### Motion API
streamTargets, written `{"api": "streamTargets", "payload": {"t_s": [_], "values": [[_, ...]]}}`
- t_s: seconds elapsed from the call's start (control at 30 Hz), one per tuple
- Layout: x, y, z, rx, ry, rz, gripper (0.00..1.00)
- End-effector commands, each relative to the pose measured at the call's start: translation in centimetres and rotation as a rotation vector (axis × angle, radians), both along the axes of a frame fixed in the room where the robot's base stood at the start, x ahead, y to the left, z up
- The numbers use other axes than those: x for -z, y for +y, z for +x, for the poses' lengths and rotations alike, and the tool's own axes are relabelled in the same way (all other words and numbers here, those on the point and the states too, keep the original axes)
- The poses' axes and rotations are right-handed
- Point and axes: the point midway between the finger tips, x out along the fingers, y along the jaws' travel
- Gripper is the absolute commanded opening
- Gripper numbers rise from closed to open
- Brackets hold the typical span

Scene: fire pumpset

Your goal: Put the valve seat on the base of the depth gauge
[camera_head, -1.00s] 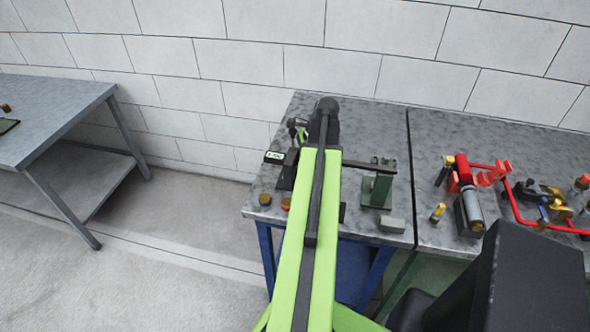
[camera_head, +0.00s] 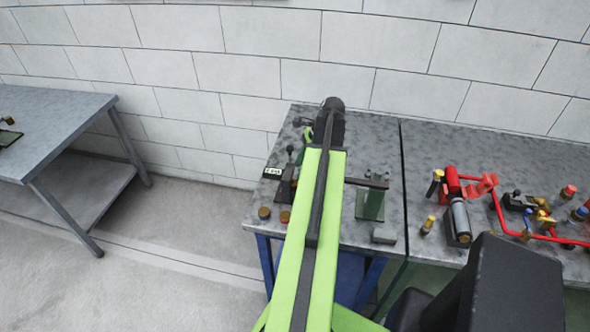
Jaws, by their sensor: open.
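My green and black arm reaches over the left metal bench. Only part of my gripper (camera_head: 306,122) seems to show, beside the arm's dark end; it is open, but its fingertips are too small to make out. A black device with a small lit display (camera_head: 271,173), likely the depth gauge, stands left of my arm; its base is partly hidden by the arm. Two small round pieces, one brass-coloured (camera_head: 264,213) and one reddish (camera_head: 285,216), sit at the front left edge. I cannot tell whether either is the valve seat. My gripper appears behind the gauge, apart from these pieces.
A green stand (camera_head: 370,204) with a dark bar and a grey block (camera_head: 384,235) are right of my arm. The right bench holds a red pipe assembly (camera_head: 480,190) and small fittings. Another table (camera_head: 55,135) stands far left, with open floor between.

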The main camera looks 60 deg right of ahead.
Motion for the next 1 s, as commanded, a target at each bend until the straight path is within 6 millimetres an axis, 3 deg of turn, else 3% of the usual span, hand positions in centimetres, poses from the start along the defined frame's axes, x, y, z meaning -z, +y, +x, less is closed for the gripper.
{"api": "streamTargets", "payload": {"t_s": [0.03, 0.13, 0.27, 0.77, 1.0], "values": [[-2.4, -0.4, -0.4, 0.002, 0.000, 0.000, 0.45], [-4.0, -0.9, -0.9, 0.000, -0.001, -0.001, 0.45], [-4.8, -1.2, -1.4, 0.000, -0.001, -0.001, 0.45], [-4.6, -1.2, -1.4, 0.000, -0.001, -0.001, 0.45], [-9.3, -1.2, -1.4, 0.000, -0.001, -0.001, 0.45]]}}
